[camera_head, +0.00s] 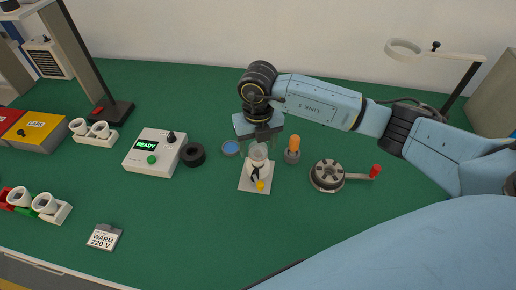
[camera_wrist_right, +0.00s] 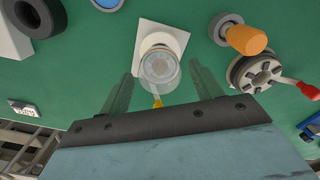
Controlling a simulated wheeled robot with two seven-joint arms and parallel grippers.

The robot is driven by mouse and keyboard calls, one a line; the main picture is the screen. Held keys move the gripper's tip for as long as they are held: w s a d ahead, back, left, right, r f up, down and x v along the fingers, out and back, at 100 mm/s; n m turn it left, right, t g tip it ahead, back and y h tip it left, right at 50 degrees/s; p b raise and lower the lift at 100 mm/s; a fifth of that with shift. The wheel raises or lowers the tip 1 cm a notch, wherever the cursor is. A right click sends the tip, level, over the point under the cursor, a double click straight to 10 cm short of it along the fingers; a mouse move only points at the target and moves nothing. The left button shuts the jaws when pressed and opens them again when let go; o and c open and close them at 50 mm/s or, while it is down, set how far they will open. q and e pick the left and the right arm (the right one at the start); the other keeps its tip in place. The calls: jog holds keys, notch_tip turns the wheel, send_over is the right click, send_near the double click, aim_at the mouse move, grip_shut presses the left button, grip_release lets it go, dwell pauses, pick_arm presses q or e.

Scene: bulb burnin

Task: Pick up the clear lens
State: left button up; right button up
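A round, see-through piece that looks like the clear lens (camera_head: 258,152) sits over a white square base (camera_head: 246,184) with a black and yellow lever. In the wrist view the clear lens (camera_wrist_right: 160,66) appears between my fingertips, with the white base (camera_wrist_right: 178,37) behind it. My right gripper (camera_head: 263,139) points down just above and behind the lens. In the wrist view the right gripper (camera_wrist_right: 162,71) is open, with a gap on both sides of the lens; I cannot tell its exact height. My left gripper is out of view.
A blue disc (camera_head: 231,148) lies close left of the base, and an orange-handled piece (camera_head: 293,146) stands close right. A black ring (camera_head: 194,155), a READY box (camera_head: 152,162) and a reel with a red-handled crank (camera_head: 327,176) are nearby. The front middle is clear.

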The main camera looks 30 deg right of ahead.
jog(key=c, duration=0.8)
notch_tip(320, 180, up, 10)
notch_tip(320, 180, up, 4)
jog(key=r+p, duration=0.1)
jog(key=p, duration=0.3)
send_over(258, 146)
jog(key=shift+f, duration=0.25)
